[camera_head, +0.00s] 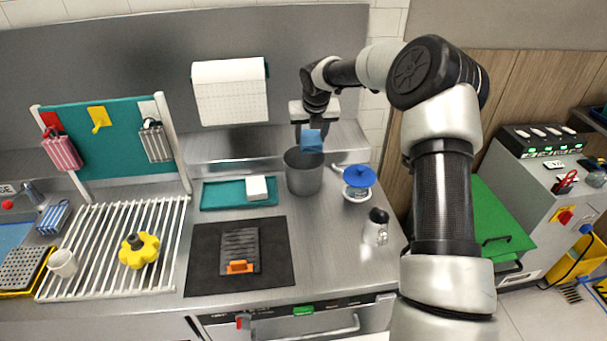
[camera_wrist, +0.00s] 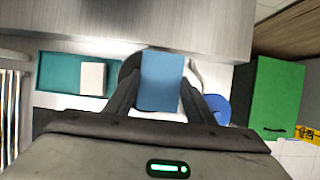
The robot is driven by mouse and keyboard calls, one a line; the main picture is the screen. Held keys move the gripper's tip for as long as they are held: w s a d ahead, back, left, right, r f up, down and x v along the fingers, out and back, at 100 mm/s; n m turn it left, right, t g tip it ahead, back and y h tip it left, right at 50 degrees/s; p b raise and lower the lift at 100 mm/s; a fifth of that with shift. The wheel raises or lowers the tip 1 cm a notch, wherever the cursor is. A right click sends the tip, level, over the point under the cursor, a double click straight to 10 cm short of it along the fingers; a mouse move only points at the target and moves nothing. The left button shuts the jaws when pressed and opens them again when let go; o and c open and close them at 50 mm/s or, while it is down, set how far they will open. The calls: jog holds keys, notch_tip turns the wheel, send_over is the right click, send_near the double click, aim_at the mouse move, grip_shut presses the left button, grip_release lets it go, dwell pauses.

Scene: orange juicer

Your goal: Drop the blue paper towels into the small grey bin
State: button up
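The blue paper towels (camera_head: 312,140) form a small blue block held in my gripper (camera_head: 312,126) above the small grey bin (camera_head: 304,178). In the wrist view the blue block (camera_wrist: 162,81) sits between the two dark fingers of my gripper (camera_wrist: 160,95), which are shut on it. The grey bin stands upright on the counter, open at the top. The block hangs over the bin's opening, apart from the rim, toward its back right. In the wrist view the block hides most of the bin, and only a dark part of it (camera_wrist: 130,66) shows at the left.
A teal tray (camera_head: 215,196) with a white block (camera_head: 258,188) lies left of the bin. A blue-topped container (camera_head: 358,182) and a small bottle (camera_head: 376,226) stand to its right. A paper roll holder (camera_head: 230,92) hangs behind. A black mat (camera_head: 205,265) lies in front.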

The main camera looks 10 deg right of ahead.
jog(key=o, duration=0.5)
jog(key=b+v, duration=0.1)
jog(key=v, duration=1.6)
jog(key=shift+s+r, duration=0.15)
jog(key=shift+r, duration=0.05)
